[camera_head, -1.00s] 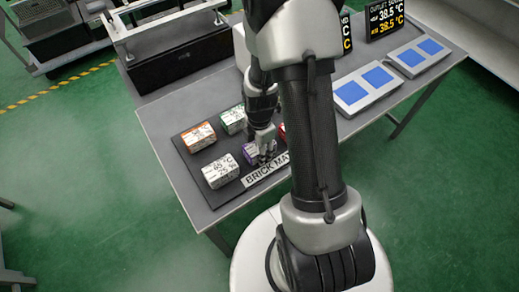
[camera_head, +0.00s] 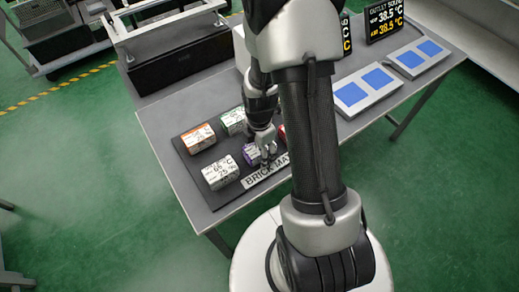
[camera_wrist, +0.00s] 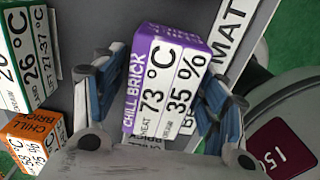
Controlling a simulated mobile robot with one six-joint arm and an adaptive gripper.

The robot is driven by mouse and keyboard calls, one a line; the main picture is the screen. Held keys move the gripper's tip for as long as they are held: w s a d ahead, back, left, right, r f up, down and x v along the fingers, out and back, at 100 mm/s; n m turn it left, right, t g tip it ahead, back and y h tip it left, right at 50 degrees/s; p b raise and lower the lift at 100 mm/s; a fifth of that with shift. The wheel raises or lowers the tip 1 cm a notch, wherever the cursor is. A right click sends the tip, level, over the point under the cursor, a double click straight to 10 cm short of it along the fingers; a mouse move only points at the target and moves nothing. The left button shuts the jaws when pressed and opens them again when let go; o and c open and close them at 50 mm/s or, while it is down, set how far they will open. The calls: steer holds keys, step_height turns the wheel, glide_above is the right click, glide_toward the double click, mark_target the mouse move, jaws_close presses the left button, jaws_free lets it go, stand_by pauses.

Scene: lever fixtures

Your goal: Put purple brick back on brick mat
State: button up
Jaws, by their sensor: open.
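The purple brick (camera_head: 252,154) stands on the dark brick mat (camera_head: 225,146), near the mat's front label. In the wrist view the purple brick (camera_wrist: 163,82), with a white label reading 73 °C and 35 %, lies between the two blue-padded fingers of my gripper (camera_wrist: 163,108). The fingers are spread, with a gap on each side of the brick. In the head view my gripper (camera_head: 266,152) is low over the mat at the brick's right side and hides part of it.
On the mat are an orange brick (camera_head: 197,137), a green brick (camera_head: 232,120), a white brick (camera_head: 221,172) and a partly hidden red brick (camera_head: 282,131). Blue-topped pads (camera_head: 365,88) lie at the right of the table. A black bin (camera_head: 175,64) stands behind.

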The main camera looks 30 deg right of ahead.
step_height(320, 180, up, 12)
steer(key=p, duration=0.4)
steer(key=shift+f, duration=0.1)
steer(key=s+a+r+m+t, duration=0.1)
steer(key=s+a+r+m, duration=0.2)
steer(key=r, duration=0.5)
steer(key=s+a+r+m+t, duration=0.1)
steer(key=a+r+m, duration=0.2)
steer(key=r+m, duration=0.4)
steer(key=s+a+r+m+t, duration=0.2)
steer(key=s+a+r+m, duration=0.2)
steer(key=s+r+m, duration=0.4)
steer(key=shift+s+a+t, duration=0.3)
steer(key=shift+s+a, duration=0.05)
steer(key=shift+s, duration=0.45)
